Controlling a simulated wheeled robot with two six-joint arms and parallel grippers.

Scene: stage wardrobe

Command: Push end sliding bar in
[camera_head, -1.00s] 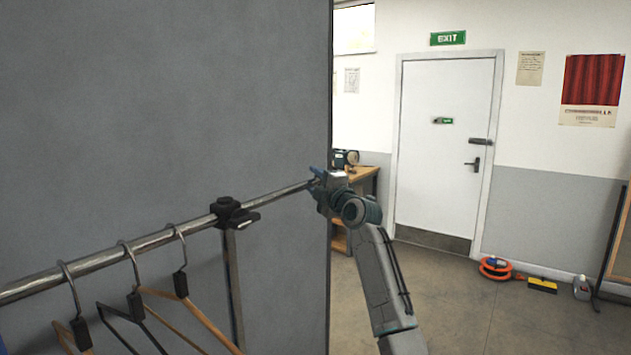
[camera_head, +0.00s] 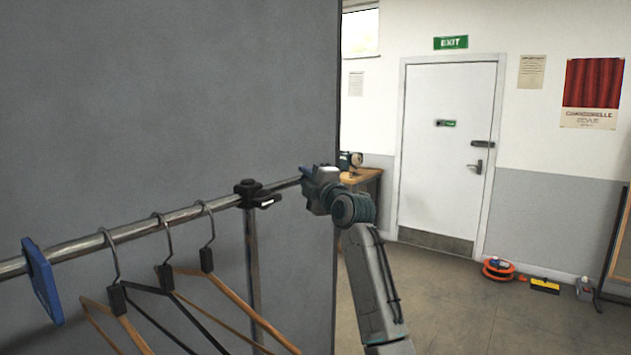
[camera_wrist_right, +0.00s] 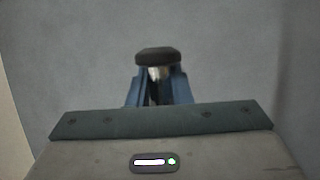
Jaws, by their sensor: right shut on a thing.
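The metal rail runs across the left of the head view, with the thinner end sliding bar (camera_head: 284,184) coming out of it to the right past a black clamp (camera_head: 250,190) on an upright post. My right gripper (camera_head: 308,175) is at the bar's far right end and shut on it. In the right wrist view the blue fingers (camera_wrist_right: 158,90) close around the bar's end, and its dark end cap (camera_wrist_right: 158,56) shows beyond them. Only a short length of the bar shows between clamp and gripper. My left gripper is not in view.
Several hangers (camera_head: 118,297) hang on the rail left of the clamp, beside a blue divider (camera_head: 42,281). A grey wall panel (camera_head: 170,90) stands close behind the rail.

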